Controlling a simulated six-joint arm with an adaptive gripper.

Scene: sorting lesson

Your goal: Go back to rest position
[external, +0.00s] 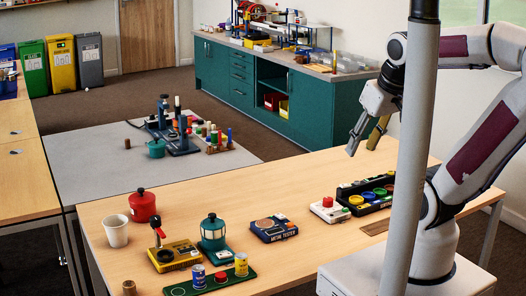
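My gripper (361,150) hangs in the air at the upper right, above the far edge of the wooden table (250,195), pointing down and to the left. Its two fingers are apart, one grey and one olive-yellow, and I see nothing between them. My arm is bent, with its elbow at the upper right and its base at the table's right end. A grey vertical pole (412,150) in front hides part of the arm and wrist.
The table carries a white cup (116,231), red pot (143,206), yellow lever device (175,256), teal lantern (213,233), green tray (222,286) with cans, Metal Tester box (273,229), red-button box (328,210) and black tray (345,189) of coloured discs. Its middle-back is clear.

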